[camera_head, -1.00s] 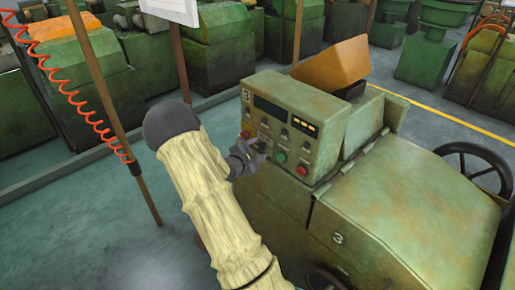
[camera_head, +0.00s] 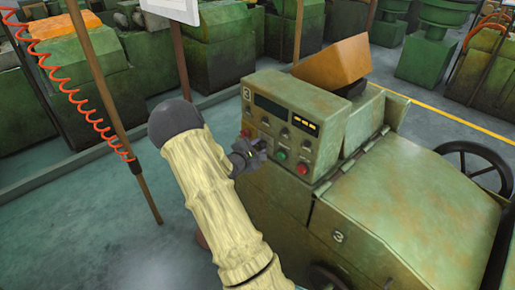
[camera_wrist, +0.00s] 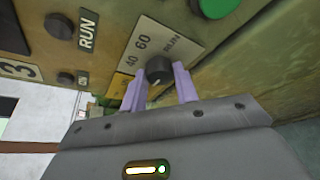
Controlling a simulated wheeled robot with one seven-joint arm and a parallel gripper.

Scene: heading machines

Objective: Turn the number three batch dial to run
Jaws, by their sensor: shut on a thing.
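The batch dial (camera_wrist: 159,70) is a dark round knob on a pale plate marked 40, 60 and RUN, seen in the wrist view. My gripper (camera_wrist: 160,84) has its two purple fingers on either side of the knob, shut on it. A small pale pointer mark shows on the knob's lower side in that view; its exact setting is hard to read. In the head view my gripper (camera_head: 259,149) is at the lower left of the green control box (camera_head: 322,100) marked 3, and hides the dial there.
The box face carries a dark display, small knobs, a green button (camera_head: 281,155) and a red button (camera_head: 302,169). A machine cover (camera_head: 400,215) is at the right. A brown post (camera_head: 110,110) with a red coiled hose stands left of my arm.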

